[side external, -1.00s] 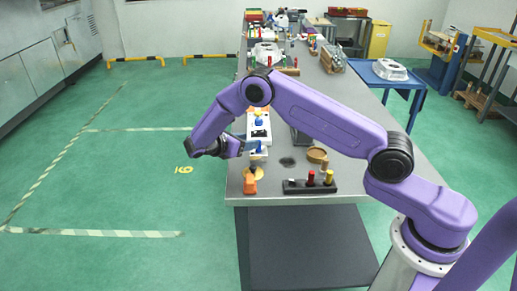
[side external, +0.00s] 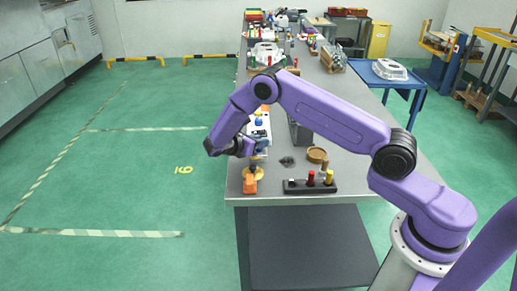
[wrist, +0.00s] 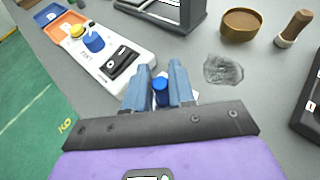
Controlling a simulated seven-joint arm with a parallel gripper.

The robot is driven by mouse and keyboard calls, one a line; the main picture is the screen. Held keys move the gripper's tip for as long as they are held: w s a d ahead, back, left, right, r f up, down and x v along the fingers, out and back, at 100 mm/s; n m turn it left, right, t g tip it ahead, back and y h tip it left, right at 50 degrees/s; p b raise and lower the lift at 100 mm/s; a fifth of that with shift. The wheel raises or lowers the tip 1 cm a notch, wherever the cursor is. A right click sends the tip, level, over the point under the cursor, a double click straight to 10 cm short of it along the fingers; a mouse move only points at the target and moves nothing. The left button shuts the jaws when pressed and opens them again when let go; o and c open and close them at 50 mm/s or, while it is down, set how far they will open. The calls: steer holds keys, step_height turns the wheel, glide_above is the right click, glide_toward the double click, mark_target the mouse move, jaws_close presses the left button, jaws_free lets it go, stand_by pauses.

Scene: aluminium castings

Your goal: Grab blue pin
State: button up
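The blue pin (wrist: 160,88) shows its rounded blue top in the wrist view, between the two blue-grey fingers of my gripper (wrist: 162,80). The fingers are apart, one on each side of the pin. I cannot tell whether either touches it. The pin's lower part is hidden by the fingers and the gripper body. In the side external view my gripper (side external: 257,147) is low over the left edge of the bench, and the pin cannot be told apart from the fingers.
A white control box (wrist: 110,50) with a blue knob, yellow button and black switch lies beside the fingers. A black block (side external: 310,186) holds red and yellow pins.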

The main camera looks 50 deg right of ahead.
jaws_close()
steer(key=shift+r, duration=0.15)
